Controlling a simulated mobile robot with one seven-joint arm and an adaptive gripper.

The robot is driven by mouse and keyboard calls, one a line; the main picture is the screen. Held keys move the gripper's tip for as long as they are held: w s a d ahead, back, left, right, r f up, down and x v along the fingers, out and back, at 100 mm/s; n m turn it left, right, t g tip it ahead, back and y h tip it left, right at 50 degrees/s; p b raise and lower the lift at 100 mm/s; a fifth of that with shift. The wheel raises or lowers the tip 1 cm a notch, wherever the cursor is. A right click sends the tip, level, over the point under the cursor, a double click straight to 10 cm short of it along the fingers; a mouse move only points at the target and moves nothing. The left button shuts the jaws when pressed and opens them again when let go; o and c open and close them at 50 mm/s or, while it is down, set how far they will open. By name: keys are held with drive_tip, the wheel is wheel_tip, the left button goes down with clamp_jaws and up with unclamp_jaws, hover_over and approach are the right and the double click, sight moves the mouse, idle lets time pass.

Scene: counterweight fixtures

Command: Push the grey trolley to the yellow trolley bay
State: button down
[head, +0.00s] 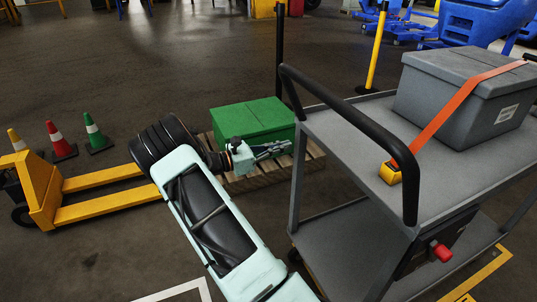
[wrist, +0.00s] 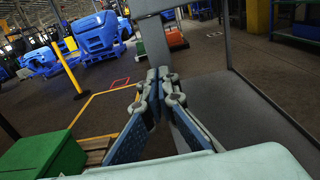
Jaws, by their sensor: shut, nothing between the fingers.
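The grey trolley (head: 340,149) fills the right of the head view, with a black push handle, two decks and a red knob underneath. Its upright post and lower deck (wrist: 222,112) show in the wrist view. A lidded grey box (head: 455,100) with an orange strap rides on its top deck. My gripper (head: 289,147) is shut and empty, at the trolley's left post below the handle; I cannot tell whether it touches. The fingers (wrist: 160,75) overlap the post in the wrist view. Yellow floor lines (head: 484,272), likely the bay's, show beyond the trolley and in the wrist view (wrist: 86,108); the trolley hides part.
A green box (head: 252,119) on a wooden pallet (head: 243,181) stands close behind my gripper. A yellow pallet jack (head: 100,182) and several cones (head: 96,133) are at left. A yellow post (head: 376,48) and blue machines (wrist: 95,36) stand farther back. Open floor lies at upper left.

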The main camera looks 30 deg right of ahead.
drive_tip(key=shift+d, duration=0.75)
